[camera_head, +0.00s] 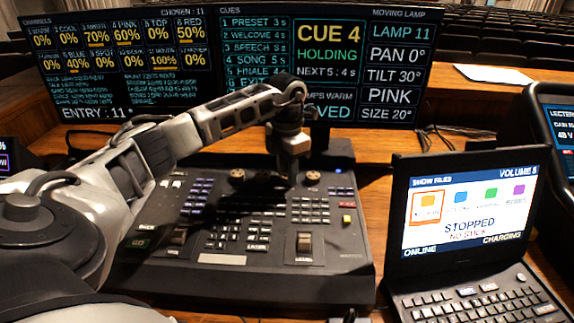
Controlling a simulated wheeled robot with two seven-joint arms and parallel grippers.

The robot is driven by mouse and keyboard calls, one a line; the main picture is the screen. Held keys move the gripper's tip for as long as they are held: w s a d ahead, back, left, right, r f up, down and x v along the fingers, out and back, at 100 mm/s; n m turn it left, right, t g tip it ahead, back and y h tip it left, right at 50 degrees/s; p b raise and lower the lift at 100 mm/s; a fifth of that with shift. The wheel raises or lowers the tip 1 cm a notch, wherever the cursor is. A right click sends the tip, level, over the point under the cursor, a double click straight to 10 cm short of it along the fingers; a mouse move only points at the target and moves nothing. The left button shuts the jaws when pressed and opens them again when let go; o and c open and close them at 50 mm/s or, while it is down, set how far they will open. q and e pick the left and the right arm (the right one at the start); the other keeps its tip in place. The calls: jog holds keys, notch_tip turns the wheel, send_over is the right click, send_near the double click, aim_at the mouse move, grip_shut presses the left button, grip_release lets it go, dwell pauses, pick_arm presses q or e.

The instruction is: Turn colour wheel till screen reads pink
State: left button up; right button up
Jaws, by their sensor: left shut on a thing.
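The mixing desk (170,262) stands in the middle, dark, with rows of keys, sliders and small wheels along its top edge. My left arm reaches in from the left over it. My left gripper (289,178) points down at the desk's upper row and is shut on what appears to be the colour wheel; the gripper hides it. One brown wheel (237,175) shows to its left and another wheel (313,177) just to its right. The screen (394,72) behind reads PINK in its moving lamp column, below TILT 30°. My right gripper is not in view.
A laptop (470,215) reading STOPPED stands close at the desk's right. A channel screen (120,62) is at the back left, partly behind my arm. Another screen (556,140) is at the right edge. White paper (493,74) lies on the wooden surface behind the laptop.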

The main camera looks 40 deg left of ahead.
pick_arm(q)
jog(key=shift+n, duration=0.6)
jog(key=o, duration=1)
notch_tip(320, 180, up, 16)
dwell(0.5)
